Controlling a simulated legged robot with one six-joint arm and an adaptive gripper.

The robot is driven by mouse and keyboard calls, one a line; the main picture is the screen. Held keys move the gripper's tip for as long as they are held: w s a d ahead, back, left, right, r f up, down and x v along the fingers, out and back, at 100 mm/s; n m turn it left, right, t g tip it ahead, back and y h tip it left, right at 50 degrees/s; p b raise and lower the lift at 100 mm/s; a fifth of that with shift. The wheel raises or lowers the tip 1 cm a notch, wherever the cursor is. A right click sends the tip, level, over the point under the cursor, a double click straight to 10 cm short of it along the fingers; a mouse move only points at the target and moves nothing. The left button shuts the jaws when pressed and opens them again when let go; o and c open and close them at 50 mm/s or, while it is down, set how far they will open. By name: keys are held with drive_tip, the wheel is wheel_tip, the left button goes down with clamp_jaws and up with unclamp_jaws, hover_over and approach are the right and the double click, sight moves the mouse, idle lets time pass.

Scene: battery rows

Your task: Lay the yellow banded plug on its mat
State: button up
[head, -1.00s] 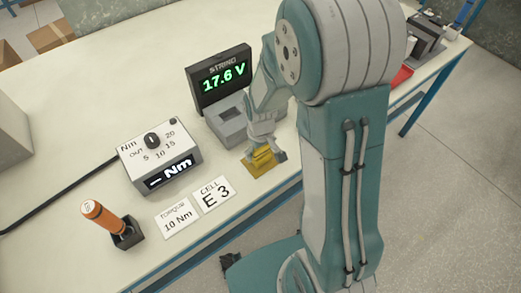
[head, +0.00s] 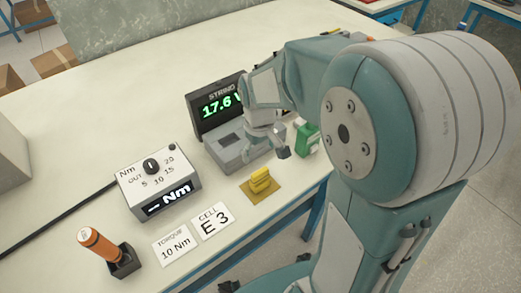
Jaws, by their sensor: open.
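The yellow plug (head: 260,180) lies on its flat yellow mat (head: 256,196) near the front edge of the bench. Its band is too small to make out. My gripper (head: 277,150) is open, above and behind the plug and apart from it, close to the right side of the grey box in front of the voltage display. My arm hides part of the display and the right part of the bench.
The STRING display (head: 215,108) reads 17.6 with its grey box (head: 232,149) in front. A green object (head: 307,139) lies right of my gripper.

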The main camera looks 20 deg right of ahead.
drive_tip(key=s+r+m+t, duration=0.3)
drive_tip(key=s+r+t, duration=0.2)
drive_tip(key=s+r, duration=0.8)
drive_tip(key=shift+s+m+t, duration=0.3)
drive_tip(key=shift+s, duration=0.35)
drive_tip(key=shift+r, duration=0.1)
